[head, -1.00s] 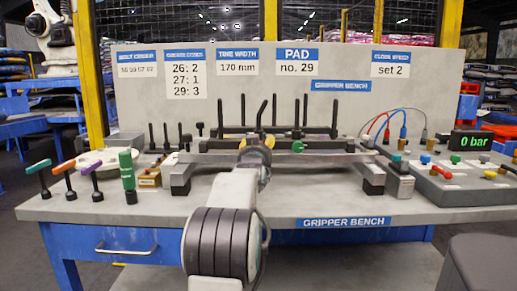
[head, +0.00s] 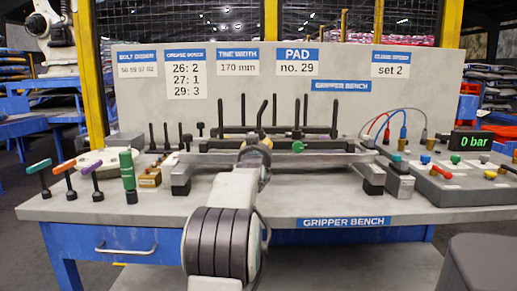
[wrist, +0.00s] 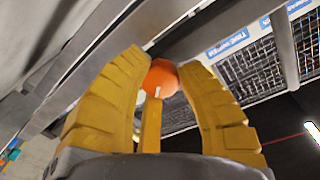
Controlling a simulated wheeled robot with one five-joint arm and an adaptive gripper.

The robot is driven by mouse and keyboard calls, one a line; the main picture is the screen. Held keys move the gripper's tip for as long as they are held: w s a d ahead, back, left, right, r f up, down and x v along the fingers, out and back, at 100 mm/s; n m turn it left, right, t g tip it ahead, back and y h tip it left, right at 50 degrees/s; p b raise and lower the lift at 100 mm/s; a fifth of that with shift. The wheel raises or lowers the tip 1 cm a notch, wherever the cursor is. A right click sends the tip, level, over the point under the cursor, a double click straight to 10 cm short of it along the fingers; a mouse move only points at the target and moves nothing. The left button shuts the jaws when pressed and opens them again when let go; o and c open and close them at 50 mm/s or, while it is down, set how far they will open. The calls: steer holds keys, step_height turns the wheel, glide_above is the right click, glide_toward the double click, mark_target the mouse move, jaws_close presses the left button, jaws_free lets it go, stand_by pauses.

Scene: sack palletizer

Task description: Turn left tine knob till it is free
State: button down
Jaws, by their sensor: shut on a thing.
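An orange knob with a small white mark (wrist: 162,78) sits between the yellow fingers of my gripper (wrist: 163,66) in the wrist view. My gripper is shut on it, one finger on each side. In the head view my gripper (head: 256,148) reaches the left part of the tine tool (head: 325,159), a long grey frame with upright black tines. My wrist and arm hide the orange knob there. A green knob (head: 298,147) shows on the same frame, right of my gripper.
The frame rests on grey blocks with dark feet on the gripper bench (head: 270,207). Coloured-handled tools (head: 70,180) stand at the left. A grey control box (head: 455,182) with knobs and a "0 bar" display (head: 474,142) is at the right. The bench front is mostly clear.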

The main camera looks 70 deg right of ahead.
steer(key=shift+n+b, duration=0.3)
steer(key=shift+b, duration=0.1)
steer(key=shift+n+b, duration=0.9)
steer(key=shift+b, duration=0.05)
steer(key=shift+r+n+b, duration=0.1)
steer(key=shift+n+b, duration=0.75)
steer(key=shift+n, duration=1.45)
steer(key=shift+t+h, duration=0.3)
steer(key=shift+w, duration=0.1)
steer(key=c, duration=0.8)
jaws_free()
steer(key=shift+c, duration=0.2)
steer(key=shift+a, duration=0.1)
steer(key=v, duration=1.1)
steer(key=shift+a, duration=0.4)
